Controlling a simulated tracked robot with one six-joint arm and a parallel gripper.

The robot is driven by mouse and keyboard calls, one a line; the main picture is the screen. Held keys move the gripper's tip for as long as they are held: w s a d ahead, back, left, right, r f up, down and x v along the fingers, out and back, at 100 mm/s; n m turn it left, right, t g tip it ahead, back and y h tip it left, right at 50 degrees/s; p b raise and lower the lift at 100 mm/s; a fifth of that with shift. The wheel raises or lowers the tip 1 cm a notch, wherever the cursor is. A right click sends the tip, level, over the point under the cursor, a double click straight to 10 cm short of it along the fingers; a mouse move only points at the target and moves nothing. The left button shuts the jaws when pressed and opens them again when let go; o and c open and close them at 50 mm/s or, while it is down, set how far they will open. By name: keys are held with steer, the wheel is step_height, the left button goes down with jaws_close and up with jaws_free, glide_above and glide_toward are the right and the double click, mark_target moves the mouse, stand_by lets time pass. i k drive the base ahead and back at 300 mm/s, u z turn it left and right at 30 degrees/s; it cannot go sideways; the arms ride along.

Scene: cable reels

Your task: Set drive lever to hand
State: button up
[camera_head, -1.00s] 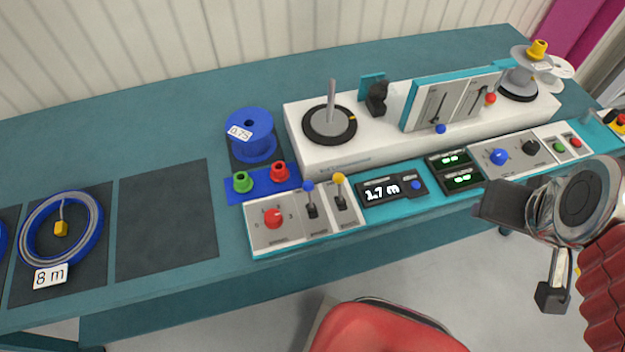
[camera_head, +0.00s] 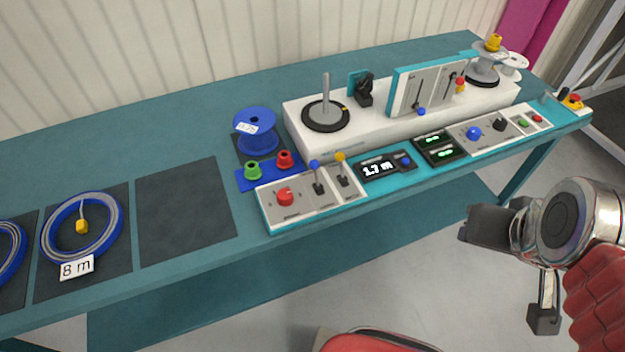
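A control panel (camera_head: 275,213) is set along the front edge of the teal bench. It bears a lever with a blue knob (camera_head: 316,164) and, just to its right, a lever with a yellow knob (camera_head: 340,157). Both stand roughly upright. Their labels are too small to read, so I cannot tell which is the drive lever. The end of my arm, with my gripper (camera_head: 543,318), is at the lower right, in front of the bench and well away from both levers.
A red rotary knob (camera_head: 285,197) is left of the levers, and a 1.7 m display (camera_head: 378,170) is right of them. Green (camera_head: 253,170) and red (camera_head: 284,160) pieces and a blue reel (camera_head: 257,129) stand behind.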

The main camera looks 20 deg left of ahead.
mark_target(314, 164)
steer(key=k, duration=0.7)
steer(key=u, duration=0.85)
steer(key=i, duration=1)
steer(key=u, duration=0.85)
